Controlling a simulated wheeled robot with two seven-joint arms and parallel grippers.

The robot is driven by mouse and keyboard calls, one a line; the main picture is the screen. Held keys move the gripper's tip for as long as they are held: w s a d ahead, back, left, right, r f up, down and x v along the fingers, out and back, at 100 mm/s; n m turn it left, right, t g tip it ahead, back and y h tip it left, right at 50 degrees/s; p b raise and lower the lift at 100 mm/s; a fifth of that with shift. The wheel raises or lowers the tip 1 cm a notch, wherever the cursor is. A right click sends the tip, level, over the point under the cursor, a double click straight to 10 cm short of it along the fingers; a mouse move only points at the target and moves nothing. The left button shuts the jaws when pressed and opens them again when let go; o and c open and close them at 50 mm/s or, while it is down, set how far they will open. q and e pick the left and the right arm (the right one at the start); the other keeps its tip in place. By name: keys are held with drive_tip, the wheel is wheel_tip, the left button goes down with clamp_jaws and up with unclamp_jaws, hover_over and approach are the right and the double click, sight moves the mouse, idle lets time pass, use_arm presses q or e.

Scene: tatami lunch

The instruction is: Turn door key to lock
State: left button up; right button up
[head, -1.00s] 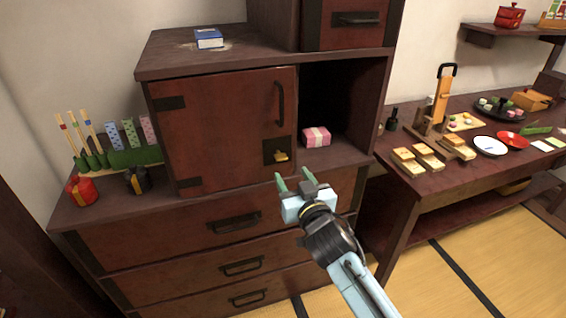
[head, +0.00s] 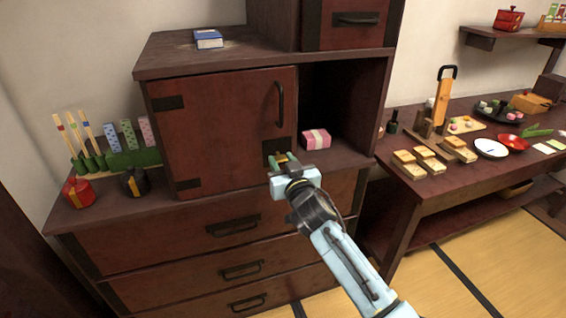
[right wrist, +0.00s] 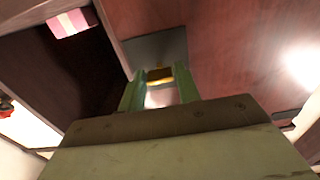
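The brass door key (head: 282,157) sits in the dark lock plate (head: 270,148) at the lower right of the closed red-brown cabinet door (head: 215,125). My right gripper (head: 283,159) is at the plate, its green fingers on either side of the key. In the right wrist view the key (right wrist: 159,75) shows as a yellow piece between the two fingertips (right wrist: 159,85), against the dark plate. The fingers stand apart; firm contact with the key cannot be seen. The gripper partly hides the key in the head view. My left gripper is not in view.
An open compartment with a pink box (head: 316,139) is right of the door. A black door handle (head: 280,103) is above the lock. Drawers (head: 220,226) are below. A side table (head: 420,180) with food items stands at the right.

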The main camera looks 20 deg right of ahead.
drive_tip(key=c, duration=0.5)
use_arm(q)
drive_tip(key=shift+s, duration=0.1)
use_arm(e)
drive_tip(key=n+p, duration=0.2)
drive_tip(key=n, duration=0.3)
drive_tip(key=shift+n, duration=0.4)
drive_tip(key=n+p, duration=0.1)
drive_tip(key=n, duration=0.4)
drive_tip(key=shift+p, duration=0.3)
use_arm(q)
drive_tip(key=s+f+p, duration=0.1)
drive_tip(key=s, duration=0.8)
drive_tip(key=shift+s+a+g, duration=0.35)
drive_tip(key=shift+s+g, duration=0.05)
use_arm(e)
drive_tip(key=shift+n, duration=3.5)
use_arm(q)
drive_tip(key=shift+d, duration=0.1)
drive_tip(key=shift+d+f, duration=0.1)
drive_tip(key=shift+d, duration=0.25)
